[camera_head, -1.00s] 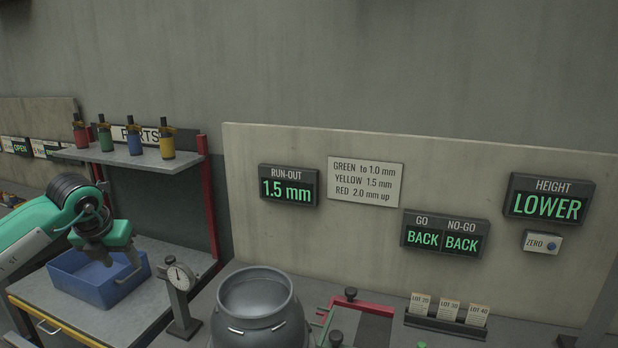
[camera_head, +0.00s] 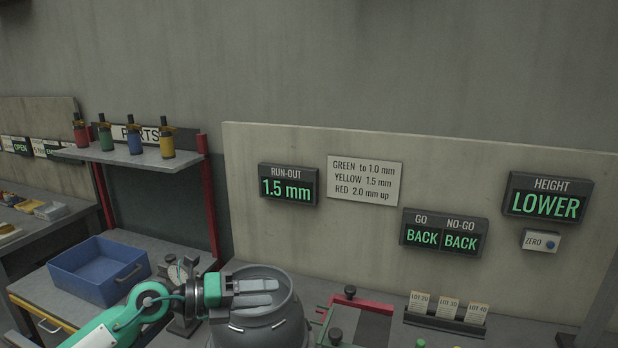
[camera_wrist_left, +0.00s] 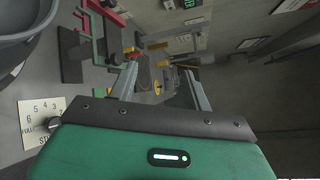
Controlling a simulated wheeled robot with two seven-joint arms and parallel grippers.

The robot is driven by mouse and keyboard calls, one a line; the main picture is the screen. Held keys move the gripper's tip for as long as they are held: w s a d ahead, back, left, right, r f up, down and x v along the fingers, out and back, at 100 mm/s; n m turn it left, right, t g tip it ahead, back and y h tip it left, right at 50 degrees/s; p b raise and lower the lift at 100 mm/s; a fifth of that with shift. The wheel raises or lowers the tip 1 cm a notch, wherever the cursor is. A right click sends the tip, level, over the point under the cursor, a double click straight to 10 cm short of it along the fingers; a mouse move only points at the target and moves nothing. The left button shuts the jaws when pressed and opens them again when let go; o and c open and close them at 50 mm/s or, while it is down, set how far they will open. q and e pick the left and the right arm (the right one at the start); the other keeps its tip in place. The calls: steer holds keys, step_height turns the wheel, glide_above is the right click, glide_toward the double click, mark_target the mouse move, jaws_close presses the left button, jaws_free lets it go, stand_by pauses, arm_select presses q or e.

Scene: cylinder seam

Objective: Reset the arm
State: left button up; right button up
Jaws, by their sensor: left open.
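My left gripper (camera_head: 277,292) is in the head view, in front of the upper part of the grey metal cylinder (camera_head: 262,328). Its fingers point right and are apart, with nothing between them. In the left wrist view the open fingers (camera_wrist_left: 160,85) show empty, with the cylinder's rim (camera_wrist_left: 40,30) at the upper left. I cannot tell whether the gripper touches the cylinder. My left arm comes in from the lower left. My right gripper is not in view.
A blue bin (camera_head: 82,285) stands on the left bench, below a shelf (camera_head: 115,155) with several coloured bottles. A dial gauge (camera_head: 172,268) is partly hidden behind my arm. A lot-card rack (camera_head: 445,322) stands at the right. Wall displays read 1.5 mm, BACK, BACK and LOWER.

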arm_select(q)
steer(key=s+a+f+n+t+y, duration=0.3)
steer(key=a+f+n+t+y, duration=0.3)
steer(key=n, duration=0.9)
steer(key=s+a+f+n+t+y, duration=0.3)
steer(key=a+f+n+t+y, duration=0.45)
steer(key=n, duration=0.75)
steer(key=s+f+n+g+y, duration=0.1)
steer(key=s+f+n+g, duration=0.1)
steer(key=s+f+g, duration=0.45)
steer(key=s+f+n+g, duration=0.2)
steer(key=s+f+g, duration=0.15)
steer(key=s, duration=0.65)
steer(key=s+f+n+g+y, duration=0.1)
steer(key=s+f+g, duration=0.45)
steer(key=s, duration=0.35)
step_height(320, 180, down, 30)
steer(key=g, duration=0.1)
steer(key=s+a+f, duration=0.1)
steer(key=s+f, duration=0.9)
steer(key=s+a+f+g, duration=0.1)
steer(key=s+a+f, duration=0.1)
steer(key=s+f, duration=0.8)
steer(key=shift+a+f, duration=0.25)
steer(key=shift+f, duration=0.3)
